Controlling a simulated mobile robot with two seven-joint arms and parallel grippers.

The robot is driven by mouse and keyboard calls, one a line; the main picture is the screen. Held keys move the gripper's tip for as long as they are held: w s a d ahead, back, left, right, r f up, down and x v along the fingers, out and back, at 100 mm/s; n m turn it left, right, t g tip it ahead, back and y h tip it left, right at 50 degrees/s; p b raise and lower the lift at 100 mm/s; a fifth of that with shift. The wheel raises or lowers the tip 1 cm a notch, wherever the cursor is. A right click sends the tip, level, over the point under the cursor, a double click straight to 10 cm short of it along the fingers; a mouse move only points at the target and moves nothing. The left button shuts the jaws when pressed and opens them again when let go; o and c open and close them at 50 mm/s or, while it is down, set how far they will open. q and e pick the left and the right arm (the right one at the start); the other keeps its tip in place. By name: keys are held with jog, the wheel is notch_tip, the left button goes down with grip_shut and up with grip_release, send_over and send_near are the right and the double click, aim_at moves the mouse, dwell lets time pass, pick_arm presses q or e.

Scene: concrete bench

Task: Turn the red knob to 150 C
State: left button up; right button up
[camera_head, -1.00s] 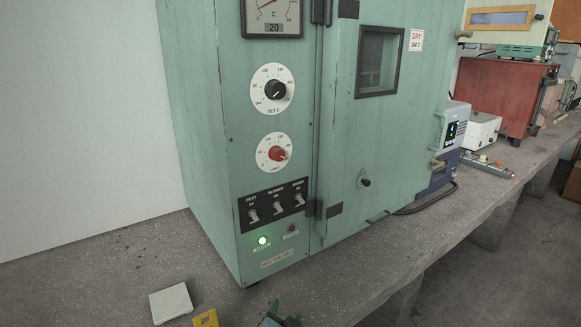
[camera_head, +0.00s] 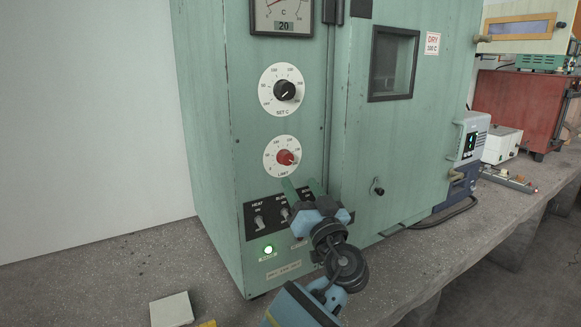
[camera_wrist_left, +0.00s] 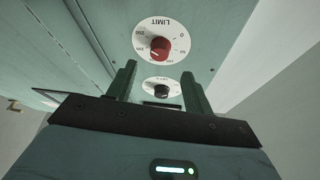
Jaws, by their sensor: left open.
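The red knob (camera_head: 285,157) sits on a round white dial marked LIMIT (camera_head: 272,168), on the front of the green oven (camera_head: 240,215). Its pointer mark faces the right side of the dial in the head view; I cannot read the exact value. My left gripper (camera_head: 301,188) is just below the dial, with its fingers pointing up at the panel. In the left wrist view the open, empty fingers (camera_wrist_left: 158,71) stand either side of the line to the red knob (camera_wrist_left: 160,48), apart from it. My right gripper is not in view.
A black SET C knob (camera_head: 284,91) is above the red one. A white block (camera_head: 171,310) lies on the bench. The oven door is at the right.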

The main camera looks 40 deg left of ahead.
aim_at(288, 162)
pick_arm(q)
jog(key=p+x, duration=0.1)
jog(key=x, duration=0.5)
jog(key=shift+w+a+r+p, duration=0.2)
jog(key=shift+a+r+p, duration=0.05)
jog(key=shift+r+p, duration=0.1)
jog(key=shift+w+a, duration=0.15)
jog(key=shift+a, duration=0.2)
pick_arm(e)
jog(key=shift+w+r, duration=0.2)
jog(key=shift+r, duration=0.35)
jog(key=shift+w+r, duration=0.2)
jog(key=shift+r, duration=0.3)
pick_arm(q)
jog(key=c, duration=0.9)
jog(key=shift+f, duration=0.1)
jog(key=shift+c, duration=0.3)
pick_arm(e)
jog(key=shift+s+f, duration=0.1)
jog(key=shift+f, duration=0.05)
